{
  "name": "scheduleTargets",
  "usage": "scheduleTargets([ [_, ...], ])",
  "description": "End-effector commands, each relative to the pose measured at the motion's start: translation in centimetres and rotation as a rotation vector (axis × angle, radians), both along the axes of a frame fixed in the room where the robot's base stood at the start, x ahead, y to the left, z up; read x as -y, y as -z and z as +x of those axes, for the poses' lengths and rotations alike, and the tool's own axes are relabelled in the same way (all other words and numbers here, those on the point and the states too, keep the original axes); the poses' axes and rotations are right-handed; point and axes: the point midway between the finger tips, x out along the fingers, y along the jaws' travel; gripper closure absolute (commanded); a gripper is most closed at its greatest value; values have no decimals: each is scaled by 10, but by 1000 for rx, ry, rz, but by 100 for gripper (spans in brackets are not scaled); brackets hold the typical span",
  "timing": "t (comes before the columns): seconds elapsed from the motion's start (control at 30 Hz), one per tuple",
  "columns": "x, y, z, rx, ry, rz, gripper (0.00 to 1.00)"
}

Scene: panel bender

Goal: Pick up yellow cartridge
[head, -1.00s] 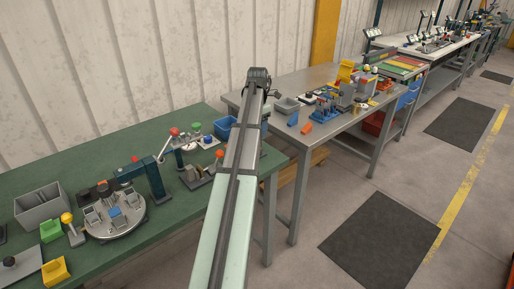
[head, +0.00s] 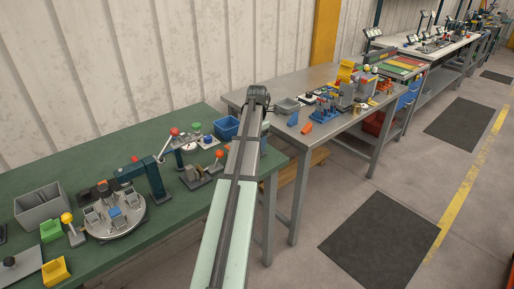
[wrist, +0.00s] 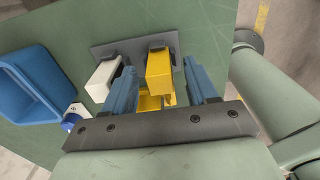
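In the wrist view the yellow cartridge (wrist: 159,69) stands on a dark grey plate (wrist: 133,45) on the green table. My gripper (wrist: 160,75) is open, with one blue finger on each side of the cartridge. More yellow shows below the block, between the fingers, partly hidden by the gripper body. A white block (wrist: 103,78) stands on the same plate, just left of the left finger. In the head view my gripper and this cartridge are hidden behind my arm.
A blue bin (wrist: 38,82) lies left of the plate; it also shows in the head view (head: 227,127). A round fixture (head: 115,217), a grey bin (head: 41,207) and a yellow block (head: 56,271) stand at left.

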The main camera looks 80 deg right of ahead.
Motion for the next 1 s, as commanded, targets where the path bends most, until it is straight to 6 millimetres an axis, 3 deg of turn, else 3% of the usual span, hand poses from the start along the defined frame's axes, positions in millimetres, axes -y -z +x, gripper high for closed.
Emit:
scheduleTargets([
  [0.07, 0, 0, 0, 0, 0, 0, 49],
  [0.5, 0, 0, 0, 0, 0, 0, 91],
  [0.8, 0, -3, 0, 0, 0, 0, 93],
  [1.0, 1, -25, 0, 0, 0, -3, 93],
])
